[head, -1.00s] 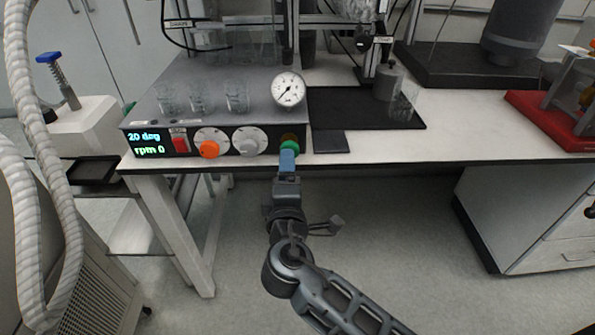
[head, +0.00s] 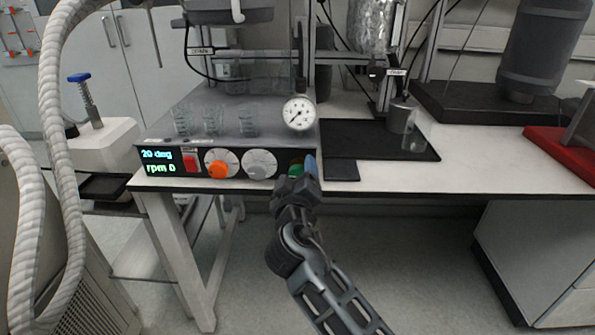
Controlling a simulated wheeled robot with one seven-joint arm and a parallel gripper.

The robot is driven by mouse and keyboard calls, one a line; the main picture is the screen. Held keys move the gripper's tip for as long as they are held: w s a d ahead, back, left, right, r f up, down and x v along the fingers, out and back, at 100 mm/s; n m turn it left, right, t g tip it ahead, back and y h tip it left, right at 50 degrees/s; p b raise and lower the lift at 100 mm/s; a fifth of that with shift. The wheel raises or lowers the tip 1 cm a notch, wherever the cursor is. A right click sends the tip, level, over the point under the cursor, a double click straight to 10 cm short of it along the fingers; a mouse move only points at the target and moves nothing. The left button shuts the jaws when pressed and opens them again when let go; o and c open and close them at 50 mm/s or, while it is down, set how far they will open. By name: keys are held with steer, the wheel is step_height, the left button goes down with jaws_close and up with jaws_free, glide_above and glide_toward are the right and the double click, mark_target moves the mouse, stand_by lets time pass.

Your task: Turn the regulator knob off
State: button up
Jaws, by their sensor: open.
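The reactor's control panel (head: 150,159) faces me at the front edge of the bench, with a display reading "20 deg" and "rpm 0". It has a red switch (head: 190,161), an orange knob (head: 217,169), a grey knob (head: 258,172) and a green knob (head: 296,169) at its right end. A round pressure gauge (head: 299,113) stands above the panel. My gripper (head: 309,166) is at the right end of the panel, close beside the green knob and partly covering it. I cannot tell whether it touches the knob. The gripper is open; one blue fingertip shows.
Several glass beakers (head: 213,120) stand on the reactor's top. A black mat (head: 380,142) with a grey cylinder (head: 402,117) lies to the right. Bare white bench top (head: 480,165) extends further right. A ribbed hose (head: 62,170) hangs at left.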

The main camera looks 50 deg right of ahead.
steer(key=shift+w+d, duration=0.25)
steer(key=shift+d, duration=0.1)
steer(key=shift+c, duration=0.3)
steer(key=c, duration=1)
steer(key=shift+n, duration=0.4)
steer(key=o, duration=1.1)
steer(key=shift+c, duration=0.2)
steer(key=b+v, duration=0.1)
steer(key=v, duration=0.6)
steer(key=shift+s+a, duration=0.25)
steer(key=shift+a, duration=0.1)
steer(key=shift+f, duration=0.1)
